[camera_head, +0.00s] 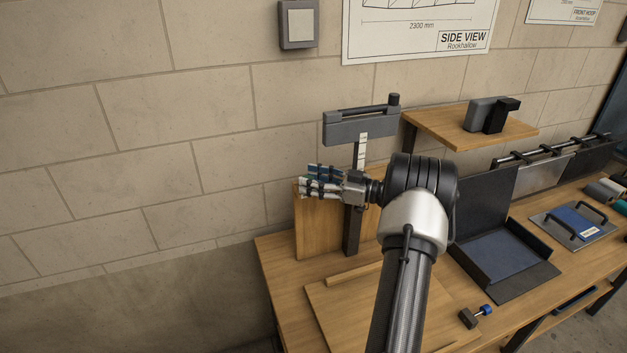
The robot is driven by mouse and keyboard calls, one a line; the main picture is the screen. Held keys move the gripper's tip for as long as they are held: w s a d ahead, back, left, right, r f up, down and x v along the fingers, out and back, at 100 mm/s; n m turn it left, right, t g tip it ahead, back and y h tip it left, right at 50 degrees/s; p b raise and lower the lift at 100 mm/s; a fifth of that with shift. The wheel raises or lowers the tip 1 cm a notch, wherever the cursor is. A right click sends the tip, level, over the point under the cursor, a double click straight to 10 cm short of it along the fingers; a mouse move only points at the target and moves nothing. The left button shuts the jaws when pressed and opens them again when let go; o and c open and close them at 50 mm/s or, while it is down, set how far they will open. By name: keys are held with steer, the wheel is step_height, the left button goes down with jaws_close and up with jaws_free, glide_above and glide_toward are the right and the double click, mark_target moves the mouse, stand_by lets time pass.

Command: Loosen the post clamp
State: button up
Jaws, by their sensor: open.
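A dark upright post (352,232) stands at the left end of the wooden bench, with a white graduated scale (362,150) on its upper part. A grey crosspiece (345,131) with a dark bar and knob along its top sits at the head of the post. My gripper (318,181) is open and reaches left across the middle of the post, in front of an upright wooden board. Blue and green bits show at its fingers; I cannot tell whether they belong to it. I cannot make out the post clamp; my wrist and gripper cover the middle of the post.
A small dark block with a blue knob (475,316) lies on the bench (440,330). An open dark case (497,250) and a grey plate with handles (574,226) stand to the right. A wooden shelf (440,125) carries dark blocks. The wall is close behind.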

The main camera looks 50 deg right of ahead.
steer(key=v, duration=1.2)
